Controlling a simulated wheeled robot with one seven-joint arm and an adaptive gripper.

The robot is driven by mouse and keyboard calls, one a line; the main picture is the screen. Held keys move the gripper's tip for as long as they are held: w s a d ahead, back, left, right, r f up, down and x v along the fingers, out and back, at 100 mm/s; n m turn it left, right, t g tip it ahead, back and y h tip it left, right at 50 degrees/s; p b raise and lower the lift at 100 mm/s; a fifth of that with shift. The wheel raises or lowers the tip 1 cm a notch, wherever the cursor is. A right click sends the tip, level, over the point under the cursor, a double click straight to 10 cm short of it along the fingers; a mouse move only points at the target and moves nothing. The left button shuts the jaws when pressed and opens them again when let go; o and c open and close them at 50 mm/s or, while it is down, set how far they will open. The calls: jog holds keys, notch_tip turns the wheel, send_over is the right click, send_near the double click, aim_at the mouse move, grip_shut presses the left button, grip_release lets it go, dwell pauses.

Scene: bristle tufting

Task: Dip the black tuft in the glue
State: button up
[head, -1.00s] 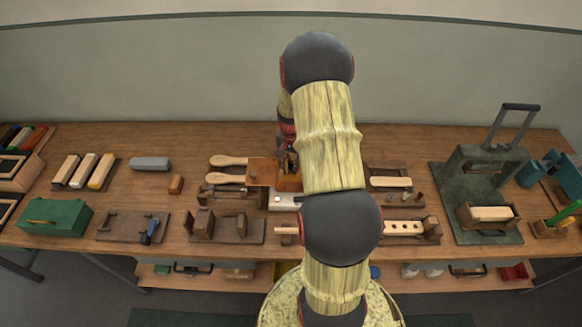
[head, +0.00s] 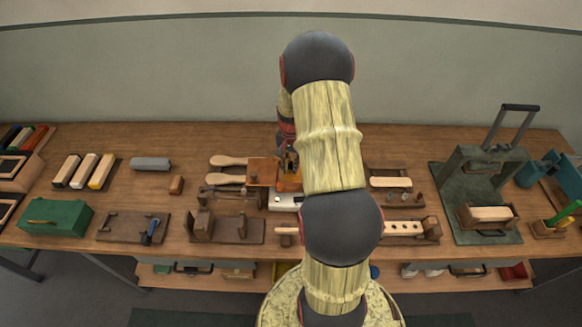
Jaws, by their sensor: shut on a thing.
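My gripper (head: 289,168) is small in the head view, near the middle of the bench and partly behind my own arm. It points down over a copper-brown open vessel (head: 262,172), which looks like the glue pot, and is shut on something. The held thing is too small and too hidden to make out; it may be the black tuft. I cannot tell whether it touches the glue, and the glue surface does not show clearly.
Two wooden paddle brushes (head: 228,161) lie left of the vessel. Wooden fixtures (head: 224,226) stand in front, and a drilled wooden block (head: 404,228) lies to the right. A green press (head: 476,182) stands farther right. Bare bench top shows at the back left.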

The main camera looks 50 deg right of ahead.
jog(key=shift+r+p, duration=2.1)
jog(key=shift+r, duration=1.4)
